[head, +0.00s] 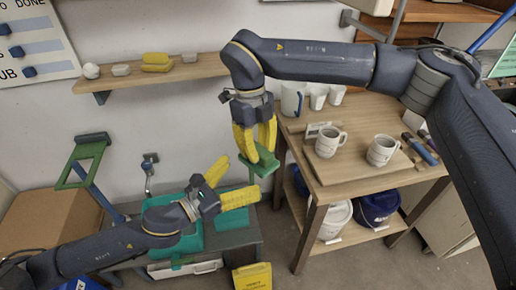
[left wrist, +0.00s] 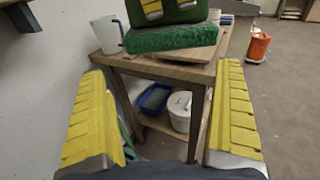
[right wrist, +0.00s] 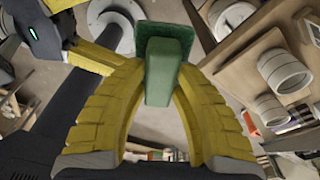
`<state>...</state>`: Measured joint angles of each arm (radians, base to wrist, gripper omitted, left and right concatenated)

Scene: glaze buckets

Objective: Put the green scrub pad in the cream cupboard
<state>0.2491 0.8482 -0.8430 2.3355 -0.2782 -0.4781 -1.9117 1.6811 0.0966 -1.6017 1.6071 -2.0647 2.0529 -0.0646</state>
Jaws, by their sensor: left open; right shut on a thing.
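The green scrub pad (head: 262,168) is held in my right gripper (head: 257,148), which points down in front of the wall, left of the wooden table. In the right wrist view the scrub pad (right wrist: 165,68) has a block-shaped grip between the two yellow fingers. My left gripper (head: 238,182) is open and empty, just below and left of the pad. In the left wrist view the pad (left wrist: 172,38) hangs beyond the open fingers, apart from them. A pale cream cabinet-like body (head: 450,215) shows behind the table at the right, partly hidden by my right arm; I cannot tell its doors.
The wooden table (head: 345,195) holds several mugs and, on its lower shelf, a white bucket (head: 335,220) and a blue bucket (head: 378,205). A wall shelf (head: 125,77) carries small blocks. A yellow floor sign (head: 252,277) stands at the front. A cardboard box (head: 45,222) is at the left.

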